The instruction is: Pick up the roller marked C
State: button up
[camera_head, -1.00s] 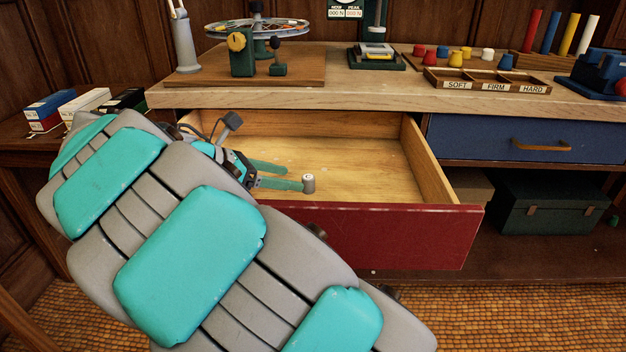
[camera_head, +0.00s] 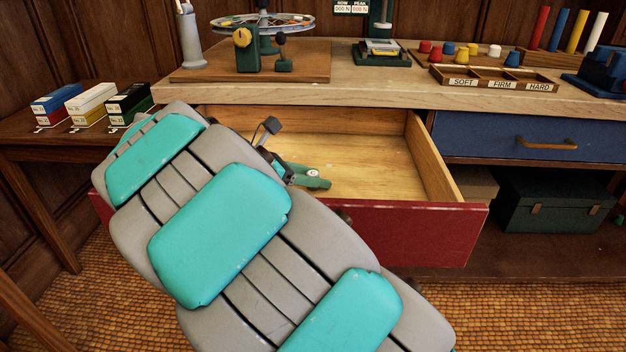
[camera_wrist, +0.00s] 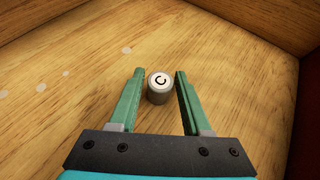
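The roller marked C (camera_wrist: 158,87) is a small grey cylinder with a white top bearing a black C. It stands upright on the wooden floor of the open red drawer (camera_head: 420,232). My gripper (camera_wrist: 158,75) is open inside the drawer, its two green fingers on either side of the roller. In the wrist view the roller lies between the fingertips, nearer the right finger; I cannot tell if they touch. In the head view my gripper (camera_head: 318,179) is low in the drawer, and the roller's pale top (camera_head: 312,173) shows only partly among the fingers.
The drawer's right wall (camera_head: 432,160) and red front bound the space around my gripper. The drawer floor right of it is clear. Above are the bench top (camera_head: 380,96), a wooden board with a wheel device (camera_head: 262,38) and a sorting tray (camera_head: 495,80). Small boxes (camera_head: 92,100) stand left.

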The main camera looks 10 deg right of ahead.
grip_shut()
dwell(0.5)
